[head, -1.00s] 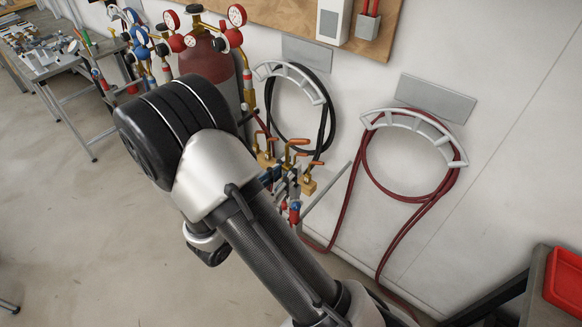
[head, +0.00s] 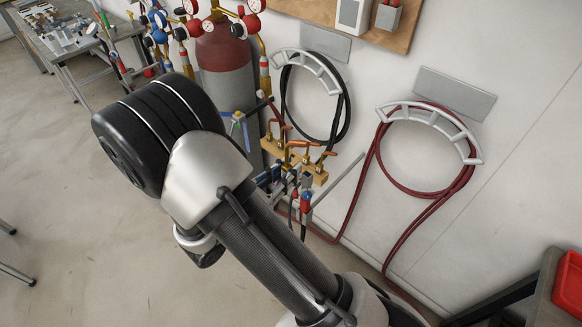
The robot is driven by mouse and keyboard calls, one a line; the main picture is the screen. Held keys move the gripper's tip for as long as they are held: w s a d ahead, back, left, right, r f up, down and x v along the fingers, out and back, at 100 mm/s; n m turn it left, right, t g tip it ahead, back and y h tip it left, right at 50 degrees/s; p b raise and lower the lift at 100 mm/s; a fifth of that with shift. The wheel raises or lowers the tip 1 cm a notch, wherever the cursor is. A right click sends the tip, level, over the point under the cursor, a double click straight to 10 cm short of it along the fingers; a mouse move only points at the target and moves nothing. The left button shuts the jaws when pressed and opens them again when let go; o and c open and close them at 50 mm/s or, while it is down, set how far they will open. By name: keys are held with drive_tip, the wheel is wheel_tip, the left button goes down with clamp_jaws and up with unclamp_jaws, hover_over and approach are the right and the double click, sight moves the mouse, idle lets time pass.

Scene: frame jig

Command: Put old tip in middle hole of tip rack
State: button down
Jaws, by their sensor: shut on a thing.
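My gripper is not in view; only links of my own arm show, across the middle of the head view. I cannot see the old tip or the tip rack as such. A metal work table (head: 72,52) with several small fittings and jig parts on it stands at the far upper left. The parts are too small to tell apart.
A red gas cylinder (head: 224,55) with gauges stands by the wall. A black hose (head: 345,110) and a red hose (head: 400,240) hang on wall racks. Brass-valved torches (head: 295,160) sit behind my arm. A red bin (head: 570,285) is at lower right.

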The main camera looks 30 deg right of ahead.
drive_tip(key=shift+v, duration=1.9)
drive_tip(key=w+a+f+n+t+y, duration=0.3)
drive_tip(key=w+a+t, duration=0.2)
drive_tip(key=w, duration=0.1)
drive_tip(key=shift+w+f+n, duration=0.25)
drive_tip(key=shift+w+n, duration=0.15)
